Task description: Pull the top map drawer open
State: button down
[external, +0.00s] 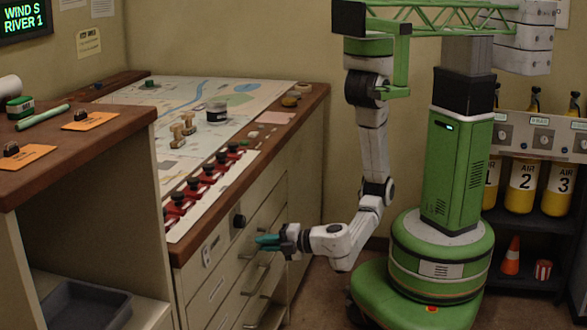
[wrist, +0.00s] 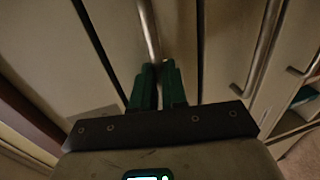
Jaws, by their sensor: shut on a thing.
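The map drawers form the front of the cabinet under the map table, with pale fronts and metal bar handles. My gripper (external: 266,241) is at the upper drawer front in the external view, its green fingers pointing left at the cabinet. In the wrist view, my gripper (wrist: 158,78) is shut on a metal bar handle (wrist: 149,30), which runs up from between the fingertips. The gripped drawer front (wrist: 110,35) lies beside it. A dark band runs along the right of the handle; I cannot tell whether it is a gap or shadow.
Lower bar handles (external: 256,279) sit below my gripper and also show in the wrist view (wrist: 262,48). Red-based items (external: 192,188) line the map table's edge. A wooden desk (external: 75,140) stands at left.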

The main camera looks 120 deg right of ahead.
jog(key=shift+s, duration=0.1)
jog(key=f+p+v, duration=0.1)
jog(key=f+v, duration=0.2)
jog(key=v, duration=1.4)
jog(key=s+a+f+p+v, duration=0.1)
jog(key=f+v, duration=0.3)
jog(key=v, duration=1.4)
jog(key=shift+s+a+f, duration=0.15)
jog(key=shift+a+f, duration=0.05)
jog(key=shift+a, duration=0.05)
jog(key=c, duration=1.2)
grip_release()
jog(key=shift+o, duration=0.2)
jog(key=shift+s, duration=0.1)
jog(key=v, duration=1)
jog(key=shift+s+a, duration=0.2)
jog(key=shift+a, duration=0.1)
